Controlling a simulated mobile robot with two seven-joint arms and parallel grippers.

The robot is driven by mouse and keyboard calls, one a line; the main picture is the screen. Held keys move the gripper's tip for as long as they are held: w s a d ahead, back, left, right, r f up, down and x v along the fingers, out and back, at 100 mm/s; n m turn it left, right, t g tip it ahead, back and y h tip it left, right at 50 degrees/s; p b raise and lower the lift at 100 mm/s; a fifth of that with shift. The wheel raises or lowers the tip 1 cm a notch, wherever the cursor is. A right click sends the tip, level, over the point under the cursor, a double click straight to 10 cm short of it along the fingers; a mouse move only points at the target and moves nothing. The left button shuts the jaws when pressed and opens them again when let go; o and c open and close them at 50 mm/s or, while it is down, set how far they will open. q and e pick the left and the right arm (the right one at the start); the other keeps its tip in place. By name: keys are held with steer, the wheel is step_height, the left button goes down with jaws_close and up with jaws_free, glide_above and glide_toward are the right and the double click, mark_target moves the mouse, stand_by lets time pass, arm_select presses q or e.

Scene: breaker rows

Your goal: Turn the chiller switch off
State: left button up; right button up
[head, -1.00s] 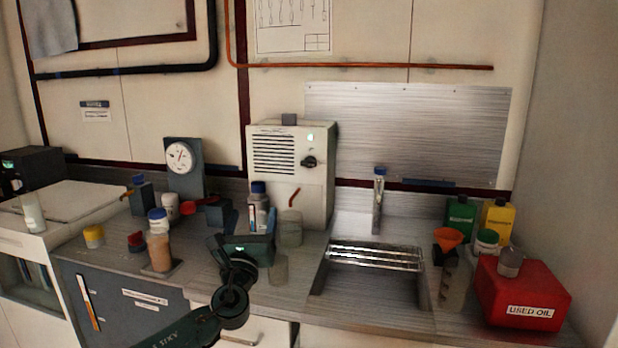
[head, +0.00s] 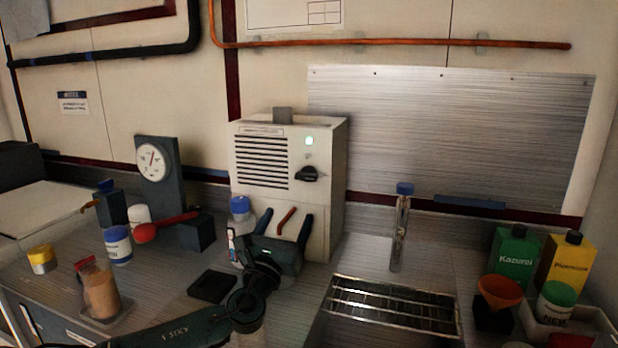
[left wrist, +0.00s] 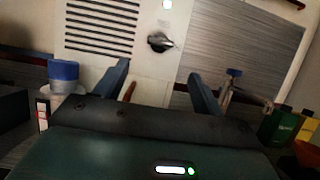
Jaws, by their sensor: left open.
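The chiller (head: 288,185) is a pale box with dark vent slots at the back of the counter. Its switch (head: 307,174) is a dark rotary knob on the front right, below a lit green lamp (head: 309,141). The knob also shows in the left wrist view (left wrist: 161,41), beyond and above the gap between my fingers. My left gripper (head: 285,222) is open and empty in front of the chiller's lower front, below the knob and apart from it. Its fingers also show in the left wrist view (left wrist: 155,88). My right gripper is not in view.
A white bottle with a blue cap (head: 240,207) stands just left of my left gripper. A capped glass tube (head: 400,228) stands to the right, behind a metal rack (head: 392,304). A gauge stand (head: 158,172) and red-handled item (head: 165,228) are at left.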

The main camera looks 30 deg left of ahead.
mark_target(304, 180)
arm_select(q)
steer(key=p+x, duration=0.1)
steer(key=x, duration=1.1)
steer(key=shift+w+a+r, duration=0.1)
steer(key=shift+r, duration=0.15)
steer(key=c, duration=1)
steer(key=shift+o, duration=0.2)
